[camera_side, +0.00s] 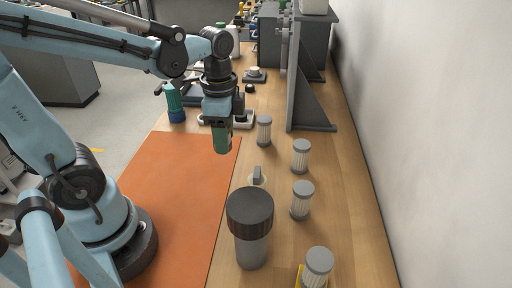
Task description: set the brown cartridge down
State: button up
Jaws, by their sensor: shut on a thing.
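My gripper (221,127) points down above the bench, near the far right edge of the orange mat (165,190). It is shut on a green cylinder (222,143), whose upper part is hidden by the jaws. I cannot tell if its lower end touches the surface. No plainly brown cartridge shows. Several pale, pleated cartridges with grey caps stand upright to the right, one of them nearest my gripper (264,131). A grey canister with a dark brown ribbed lid (250,225) stands in the foreground.
A grey angle bracket (306,100) stands behind the cartridges. A teal and blue bottle (174,103) stands left of my gripper. A small grey upright piece (258,174) sits on the bench.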

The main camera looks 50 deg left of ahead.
send_over(212, 157)
notch_tip(212, 157, down, 6)
jog(key=shift+a+f, duration=0.1)
jog(key=shift+f, duration=2.05)
jog(key=shift+f, duration=0.1)
jog(key=o, duration=1.1)
